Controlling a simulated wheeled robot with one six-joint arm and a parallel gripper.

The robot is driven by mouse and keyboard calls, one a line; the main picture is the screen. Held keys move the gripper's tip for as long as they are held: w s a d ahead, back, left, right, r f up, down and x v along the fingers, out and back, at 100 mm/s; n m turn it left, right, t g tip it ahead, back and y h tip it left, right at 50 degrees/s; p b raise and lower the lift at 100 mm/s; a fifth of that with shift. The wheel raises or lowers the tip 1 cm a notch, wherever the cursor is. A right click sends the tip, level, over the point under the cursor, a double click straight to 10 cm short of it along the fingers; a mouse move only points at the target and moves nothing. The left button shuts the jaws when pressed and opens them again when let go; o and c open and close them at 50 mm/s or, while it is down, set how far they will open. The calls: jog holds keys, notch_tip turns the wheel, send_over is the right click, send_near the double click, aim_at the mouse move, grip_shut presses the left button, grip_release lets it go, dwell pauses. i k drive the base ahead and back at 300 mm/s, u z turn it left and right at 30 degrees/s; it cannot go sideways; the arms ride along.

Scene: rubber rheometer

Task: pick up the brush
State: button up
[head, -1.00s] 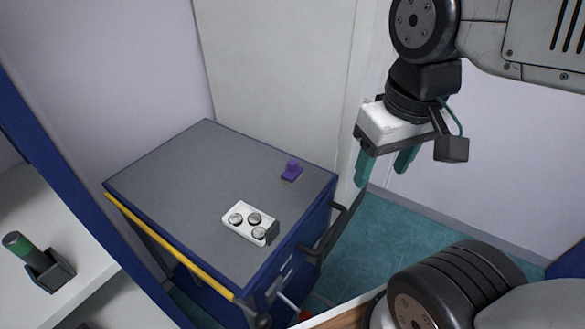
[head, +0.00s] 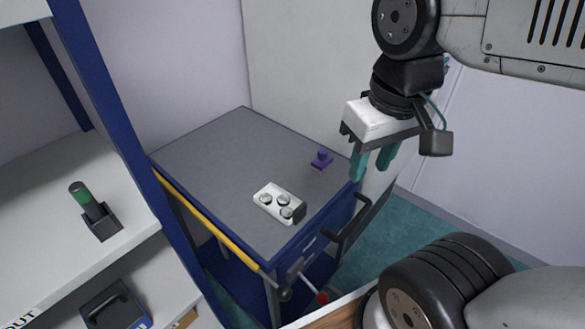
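A dark cylinder with a green band (head: 85,200) stands tilted in a black holder (head: 103,222) on the shelf at left. My gripper (head: 374,166) hangs in the air at upper right, to the right of the purple object in the picture. Its two teal fingers are apart with nothing between them.
A white block with round metal discs (head: 279,202) sits on the cart's front right part. The cart has a yellow rail (head: 215,225) and a dark handle (head: 347,220). A blue shelf post (head: 120,150) stands left of the cart. Most of the cart top is clear.

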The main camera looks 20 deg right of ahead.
aim_at(323, 161)
jog(key=u, duration=1)
jog(key=k, duration=1.6)
jog(key=z, duration=0.6)
jog(key=i, duration=1.55)
